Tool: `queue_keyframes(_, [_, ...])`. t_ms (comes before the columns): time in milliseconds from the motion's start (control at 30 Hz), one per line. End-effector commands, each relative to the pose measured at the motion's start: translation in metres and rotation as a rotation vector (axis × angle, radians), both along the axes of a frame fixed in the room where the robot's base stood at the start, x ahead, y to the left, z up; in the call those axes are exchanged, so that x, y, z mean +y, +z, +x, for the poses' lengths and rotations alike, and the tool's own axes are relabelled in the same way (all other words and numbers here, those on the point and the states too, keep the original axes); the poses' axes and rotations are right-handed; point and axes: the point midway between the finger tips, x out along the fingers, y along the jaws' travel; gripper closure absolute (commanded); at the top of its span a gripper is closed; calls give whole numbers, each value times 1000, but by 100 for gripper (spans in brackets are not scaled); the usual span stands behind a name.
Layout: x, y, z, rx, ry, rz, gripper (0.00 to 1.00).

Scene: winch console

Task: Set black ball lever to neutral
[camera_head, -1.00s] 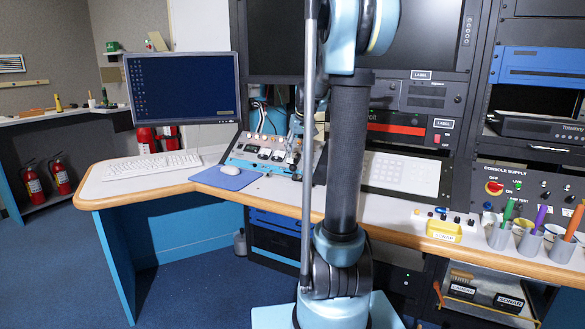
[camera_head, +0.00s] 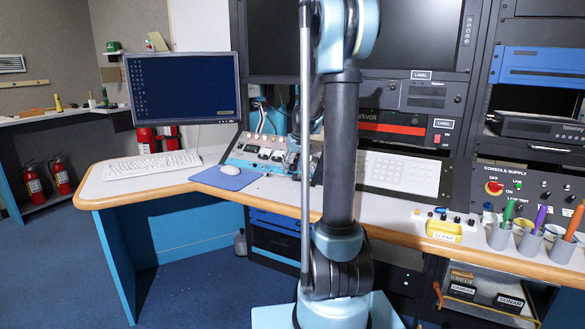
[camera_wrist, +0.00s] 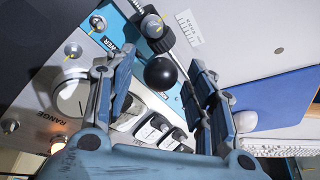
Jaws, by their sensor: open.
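The black ball lever (camera_wrist: 161,73) shows in the wrist view as a round black ball in front of the console panel. My gripper (camera_wrist: 165,82) is open, with one finger on each side of the ball in that view. I cannot tell whether either finger touches it. The ball hides its own shaft and part of the panel. In the head view my arm covers much of the panel's right side, and the ball cannot be made out there.
The console panel (camera_head: 262,152) carries knobs and rocker switches (camera_wrist: 153,131) close to the lever. A blue mouse pad (camera_head: 222,178) with a mouse (camera_head: 229,169) lies left of it. A keypad panel (camera_head: 402,172) is on the right.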

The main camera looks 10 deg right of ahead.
Motion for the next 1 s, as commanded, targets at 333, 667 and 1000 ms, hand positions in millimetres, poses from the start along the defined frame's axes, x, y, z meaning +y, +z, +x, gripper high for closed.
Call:
queue_keyframes(333, [0,0,0,0,0,0,100])
queue_keyframes(667, [21,0,16,0,1,1,100])
queue_keyframes(1000, [21,0,16,-1,0,-1,53])
